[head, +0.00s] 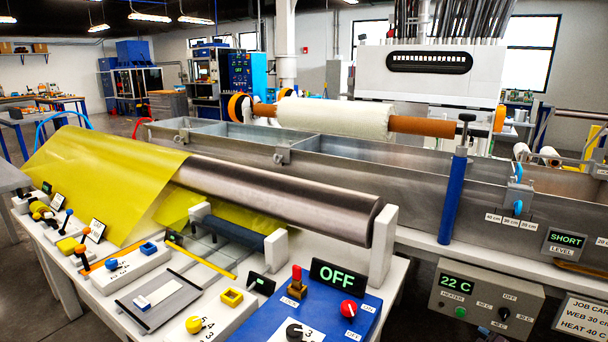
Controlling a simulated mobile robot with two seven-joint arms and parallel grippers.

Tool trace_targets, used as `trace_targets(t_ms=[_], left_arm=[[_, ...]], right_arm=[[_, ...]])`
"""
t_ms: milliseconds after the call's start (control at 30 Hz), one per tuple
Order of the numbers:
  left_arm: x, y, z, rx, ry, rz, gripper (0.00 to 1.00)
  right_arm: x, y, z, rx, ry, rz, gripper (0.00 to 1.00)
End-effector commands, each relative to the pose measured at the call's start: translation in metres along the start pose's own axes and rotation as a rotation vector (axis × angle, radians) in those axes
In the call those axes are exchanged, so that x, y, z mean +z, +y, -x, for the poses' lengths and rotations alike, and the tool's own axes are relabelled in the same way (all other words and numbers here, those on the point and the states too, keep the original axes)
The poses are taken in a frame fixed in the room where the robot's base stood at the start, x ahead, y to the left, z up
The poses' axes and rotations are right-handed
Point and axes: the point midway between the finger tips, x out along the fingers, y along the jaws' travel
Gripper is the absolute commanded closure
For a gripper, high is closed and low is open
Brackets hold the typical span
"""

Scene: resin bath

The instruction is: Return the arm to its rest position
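Neither of my grippers can be made out in the head view, and no arm of mine is clearly seen. A small dark shape at the bottom edge, below the heater box, is cut off and I cannot tell what it is. The steel roller (290,195) lies across the front bench with a yellow sheet (95,170) draped over its left part. Behind it stands the long metal bath (400,180), with a white roll (335,117) on an orange core above it.
A blue control box (333,312) with an OFF display (339,276), a red knob and a lever stands at the front. A heater box (487,303) reads 22 C. A level sign (564,244) reads SHORT. A blue post (453,198) rises before the bath. Knobs and levers crowd the bench's left.

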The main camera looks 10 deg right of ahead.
Motion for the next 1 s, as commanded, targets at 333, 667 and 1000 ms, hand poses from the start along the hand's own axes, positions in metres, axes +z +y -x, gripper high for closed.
trace_targets(t_ms=[333, 667, 1000], left_arm=[[0.006, -0.003, 0.003, 0.0, -0.014, -0.01, 0.57], [0.013, -0.004, 0.005, -0.001, -0.028, -0.015, 0.57], [-0.028, -0.006, 0.012, -0.007, 0.043, -0.006, 0.57]], right_arm=[[0.019, -0.18, 0.113, -0.205, -0.02, -0.255, 0.36], [-0.002, -0.252, 0.209, -0.264, -0.046, -0.495, 0.36], [-0.03, -0.246, 0.248, -0.244, -0.028, -0.591, 0.36]])
